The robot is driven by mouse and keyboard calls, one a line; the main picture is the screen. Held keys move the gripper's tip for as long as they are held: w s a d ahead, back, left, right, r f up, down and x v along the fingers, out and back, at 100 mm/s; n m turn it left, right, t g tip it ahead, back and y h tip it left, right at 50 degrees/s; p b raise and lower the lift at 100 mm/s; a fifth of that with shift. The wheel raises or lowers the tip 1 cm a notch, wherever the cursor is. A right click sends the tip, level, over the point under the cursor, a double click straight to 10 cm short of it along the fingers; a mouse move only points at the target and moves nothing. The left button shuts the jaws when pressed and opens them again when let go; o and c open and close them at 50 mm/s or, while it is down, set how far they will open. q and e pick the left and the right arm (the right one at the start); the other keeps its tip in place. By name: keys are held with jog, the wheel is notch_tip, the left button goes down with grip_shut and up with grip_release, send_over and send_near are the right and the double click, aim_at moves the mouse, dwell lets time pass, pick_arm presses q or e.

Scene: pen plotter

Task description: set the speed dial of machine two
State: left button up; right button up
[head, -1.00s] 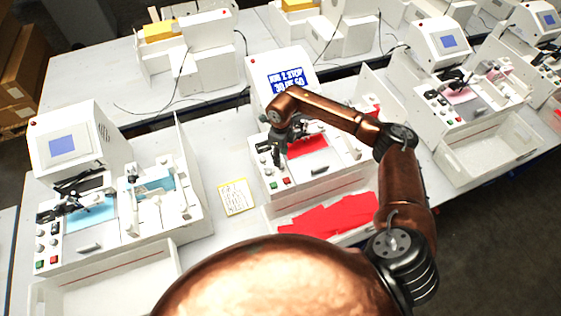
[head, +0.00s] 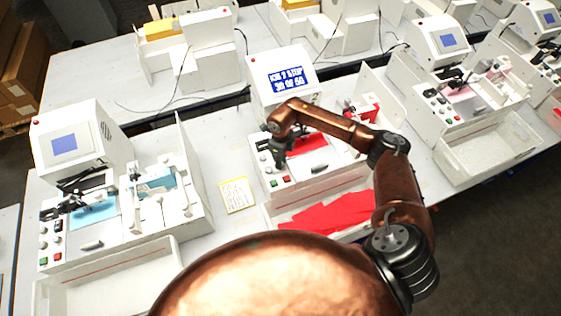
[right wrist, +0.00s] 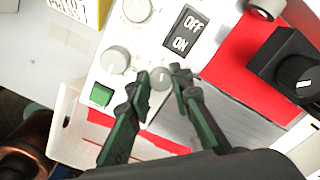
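Machine two (head: 284,102) is the middle white plotter with a lit blue screen (head: 287,79) and a red sheet (head: 306,143). My right gripper (head: 279,158) reaches down over its control panel from the right. In the right wrist view its two green-black fingers (right wrist: 160,76) stand apart on either side of a small grey dial (right wrist: 161,78); contact is unclear. Two larger grey knobs (right wrist: 115,60) (right wrist: 137,9), an OFF/ON switch (right wrist: 181,33) and a green button (right wrist: 101,95) are close by. My left gripper is not in view.
A yellow note (head: 236,195) lies on the table left of the machine. A front tray (head: 275,215) holds red sheets. Another plotter (head: 75,143) stands left, more stand right and behind. A black pen holder with a dial (right wrist: 288,66) is right of the fingers.

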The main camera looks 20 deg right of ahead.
grip_shut()
jog(key=shift+d+f+n+b, duration=0.1)
jog(key=shift+n+b, duration=0.2)
jog(key=shift+b, duration=0.35)
jog(key=n+b, duration=0.5)
jog(key=b, duration=0.1)
jog(key=shift+f+b, duration=0.1)
jog(key=shift+b, duration=0.3)
jog(key=shift+r+n+b, duration=0.2)
jog(key=shift+n+b, duration=1.25)
jog(key=shift+n, duration=0.25)
